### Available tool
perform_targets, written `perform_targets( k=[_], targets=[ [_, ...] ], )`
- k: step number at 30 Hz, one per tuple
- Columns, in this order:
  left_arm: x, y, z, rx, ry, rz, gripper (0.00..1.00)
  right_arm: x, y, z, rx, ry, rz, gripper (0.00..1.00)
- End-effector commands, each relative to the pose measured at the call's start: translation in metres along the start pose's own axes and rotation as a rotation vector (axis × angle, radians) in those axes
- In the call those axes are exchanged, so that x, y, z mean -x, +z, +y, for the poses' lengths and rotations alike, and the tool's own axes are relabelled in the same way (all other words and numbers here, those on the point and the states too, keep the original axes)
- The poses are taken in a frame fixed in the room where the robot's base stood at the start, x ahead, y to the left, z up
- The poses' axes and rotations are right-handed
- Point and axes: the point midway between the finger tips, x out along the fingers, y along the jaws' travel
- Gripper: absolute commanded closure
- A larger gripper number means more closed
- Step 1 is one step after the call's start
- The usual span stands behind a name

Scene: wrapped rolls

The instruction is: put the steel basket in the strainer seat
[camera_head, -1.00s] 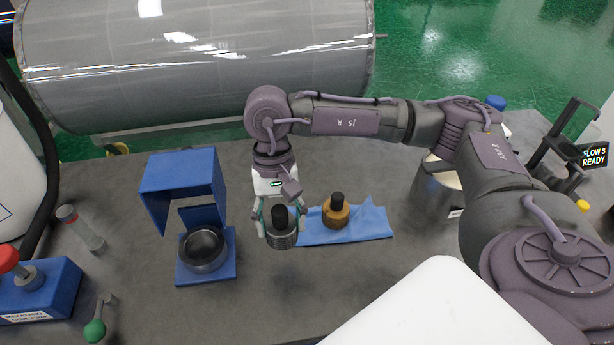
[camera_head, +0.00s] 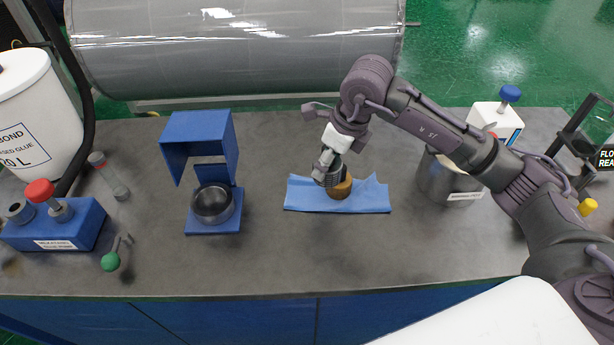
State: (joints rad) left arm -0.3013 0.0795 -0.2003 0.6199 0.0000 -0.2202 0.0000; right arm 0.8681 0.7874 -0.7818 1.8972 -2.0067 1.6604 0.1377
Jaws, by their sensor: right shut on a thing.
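The steel basket (camera_head: 325,177) is a small grey ribbed cylinder. My right gripper (camera_head: 327,168) is shut on it and holds it tilted, over the blue cloth and against the view of a brown basket-like piece (camera_head: 342,188). I cannot tell if the two touch. A round dark metal cup (camera_head: 212,218), which looks like the strainer seat, sits on a blue base under a blue hood, to the left of my gripper and apart from it. Its mouth looks empty. My left gripper is not in view.
The blue cloth (camera_head: 300,196) lies mid-bench. A blue block with a red knob (camera_head: 40,191), a green-knobbed lever (camera_head: 111,261) and a clear tube (camera_head: 118,190) are at left. A metal pot (camera_head: 437,180) stands at right. The bench front is clear.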

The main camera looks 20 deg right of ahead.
Motion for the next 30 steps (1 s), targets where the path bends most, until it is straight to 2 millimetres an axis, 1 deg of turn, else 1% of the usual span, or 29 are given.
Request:
perform_targets(
  k=[1,6,9,13,18,20,27,30],
  targets=[
    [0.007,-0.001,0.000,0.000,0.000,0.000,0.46,-0.006,0.010,0.003,0.001,0.006,0.001,0.76],
    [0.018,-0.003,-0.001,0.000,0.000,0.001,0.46,-0.040,0.042,0.003,0.002,0.006,0.002,0.76],
    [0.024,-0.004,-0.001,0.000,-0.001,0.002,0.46,-0.058,0.059,0.003,0.002,0.005,0.001,0.76],
    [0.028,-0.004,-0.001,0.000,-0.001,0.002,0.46,-0.076,0.075,0.003,0.003,0.003,0.001,0.76],
    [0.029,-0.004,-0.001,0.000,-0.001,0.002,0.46,-0.086,0.081,0.002,0.004,0.001,0.001,0.76],
    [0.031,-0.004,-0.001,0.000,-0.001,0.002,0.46,-0.090,0.080,0.002,0.004,0.001,0.003,0.76],
    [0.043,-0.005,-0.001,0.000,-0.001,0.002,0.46,-0.121,0.071,0.003,0.005,0.003,0.003,0.76],
    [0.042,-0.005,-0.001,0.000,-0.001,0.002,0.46,-0.124,0.070,0.002,0.005,0.000,0.000,0.76]
  ],
)
